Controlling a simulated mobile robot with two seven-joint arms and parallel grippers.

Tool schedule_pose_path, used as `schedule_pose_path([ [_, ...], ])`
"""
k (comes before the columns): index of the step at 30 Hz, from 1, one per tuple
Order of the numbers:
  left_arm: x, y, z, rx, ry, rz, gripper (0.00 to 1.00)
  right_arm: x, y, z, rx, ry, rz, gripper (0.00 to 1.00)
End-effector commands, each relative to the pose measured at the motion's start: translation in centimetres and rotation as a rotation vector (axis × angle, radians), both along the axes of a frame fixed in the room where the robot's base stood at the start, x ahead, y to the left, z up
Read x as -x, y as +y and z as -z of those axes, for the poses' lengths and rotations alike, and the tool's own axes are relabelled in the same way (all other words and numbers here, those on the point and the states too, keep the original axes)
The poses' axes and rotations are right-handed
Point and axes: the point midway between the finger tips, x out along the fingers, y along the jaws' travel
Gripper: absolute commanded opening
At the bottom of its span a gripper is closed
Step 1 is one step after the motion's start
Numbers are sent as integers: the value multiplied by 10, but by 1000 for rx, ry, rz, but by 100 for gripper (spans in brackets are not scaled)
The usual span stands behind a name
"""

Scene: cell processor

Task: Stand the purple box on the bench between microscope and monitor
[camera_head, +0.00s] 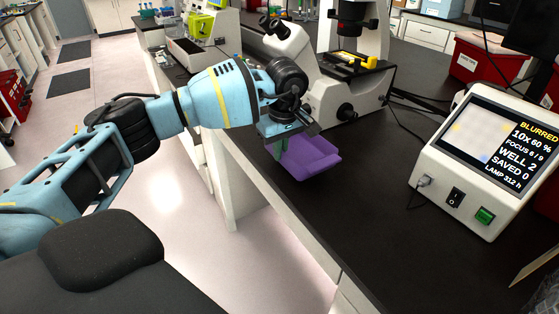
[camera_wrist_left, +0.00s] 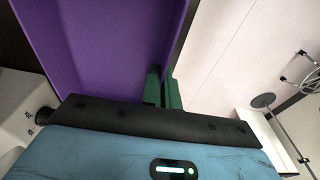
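The purple box (camera_head: 308,157) is an open, shallow tray shape, held tilted over the near-left edge of the black bench (camera_head: 370,215). My left gripper (camera_head: 281,147) is shut on one of its walls. In the left wrist view the green fingertips (camera_wrist_left: 163,90) pinch the wall of the purple box (camera_wrist_left: 95,45), which fills the upper left. I cannot tell whether the box touches the bench. The microscope (camera_head: 340,95) stands just behind the box. The monitor (camera_head: 490,160), a white screen unit, stands at the right. My right gripper is not in view.
Bare black bench top lies between the microscope and the monitor. Cables (camera_head: 410,110) run behind that space. A red container (camera_head: 490,62) stands at the back right. A white instrument with a green part (camera_head: 205,25) stands beyond my left arm.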

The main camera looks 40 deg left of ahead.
Motion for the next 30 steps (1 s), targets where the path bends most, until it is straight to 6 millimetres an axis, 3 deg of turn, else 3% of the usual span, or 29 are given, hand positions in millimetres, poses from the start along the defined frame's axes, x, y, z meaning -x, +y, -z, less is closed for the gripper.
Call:
schedule_pose_path([
  [9, 1, 0, 32, 0, 0, 0, 0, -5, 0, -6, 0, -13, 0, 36],
  [21, 1, 0, 38, 1, 0, 0, 0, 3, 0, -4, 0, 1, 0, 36],
  [26, 1, 1, 38, 1, 1, 0, 22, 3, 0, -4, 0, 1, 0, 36],
  [30, 1, 1, 38, 1, 0, 0, 24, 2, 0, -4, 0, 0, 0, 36],
])
